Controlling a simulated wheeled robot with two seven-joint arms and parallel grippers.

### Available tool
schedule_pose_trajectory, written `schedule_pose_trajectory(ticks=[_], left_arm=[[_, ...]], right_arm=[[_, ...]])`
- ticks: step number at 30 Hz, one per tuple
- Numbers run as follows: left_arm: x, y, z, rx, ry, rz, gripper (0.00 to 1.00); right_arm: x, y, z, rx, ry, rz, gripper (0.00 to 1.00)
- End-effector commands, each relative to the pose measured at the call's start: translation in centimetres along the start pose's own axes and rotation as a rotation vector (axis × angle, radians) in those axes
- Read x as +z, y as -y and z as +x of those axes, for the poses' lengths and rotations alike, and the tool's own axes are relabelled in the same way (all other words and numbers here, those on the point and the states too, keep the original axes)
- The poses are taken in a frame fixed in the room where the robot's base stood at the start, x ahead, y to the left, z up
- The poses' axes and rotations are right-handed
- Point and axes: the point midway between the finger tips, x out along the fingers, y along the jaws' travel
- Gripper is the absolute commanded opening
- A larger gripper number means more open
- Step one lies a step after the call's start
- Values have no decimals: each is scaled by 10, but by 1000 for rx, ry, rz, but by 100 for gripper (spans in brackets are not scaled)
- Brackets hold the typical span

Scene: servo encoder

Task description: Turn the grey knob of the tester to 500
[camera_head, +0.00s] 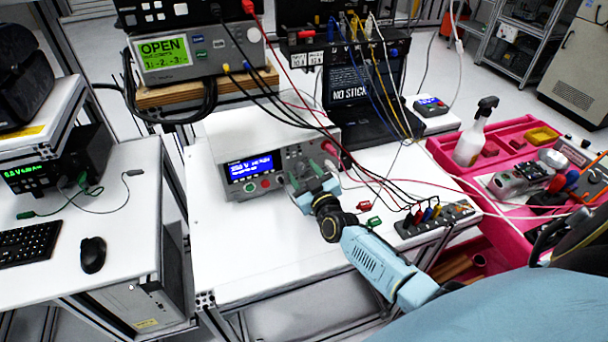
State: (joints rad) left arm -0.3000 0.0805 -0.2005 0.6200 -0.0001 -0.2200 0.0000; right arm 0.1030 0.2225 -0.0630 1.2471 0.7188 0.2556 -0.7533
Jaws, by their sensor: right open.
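The tester (268,139) is a white box with a lit blue display (251,167) on the white bench. Its front faces the lower part of the picture. The small display text cannot be read for sure. My right gripper (308,181) is open, close in front of the right part of the tester's front panel. The gripper and its fingers cover part of this panel, and I cannot make out the grey knob or its setting there. Whether the fingers touch the knob cannot be told. My left gripper is not in view.
Red and black cables hang down to the tester's right side. A black terminal strip (436,222) with coloured plugs lies at the bench's right front. A meter reading OPEN (196,52) stands behind. A pink cart (510,248) stands at right. Bench front left is clear.

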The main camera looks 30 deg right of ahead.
Motion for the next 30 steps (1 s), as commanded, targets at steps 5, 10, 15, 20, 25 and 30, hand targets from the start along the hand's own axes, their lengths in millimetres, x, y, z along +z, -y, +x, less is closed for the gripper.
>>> schedule_pose_trajectory(ticks=[5,10,15,20,25,30], left_arm=[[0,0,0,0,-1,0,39],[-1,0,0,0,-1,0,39],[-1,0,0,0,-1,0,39],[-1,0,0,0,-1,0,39],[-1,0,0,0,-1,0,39],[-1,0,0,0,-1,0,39]], right_arm=[[0,0,1,0,1,0,50],[0,0,0,0,1,0,39],[0,0,0,0,1,0,16],[0,0,0,0,1,1,6],[0,0,0,3,1,24,6],[0,1,0,12,1,99,6]])
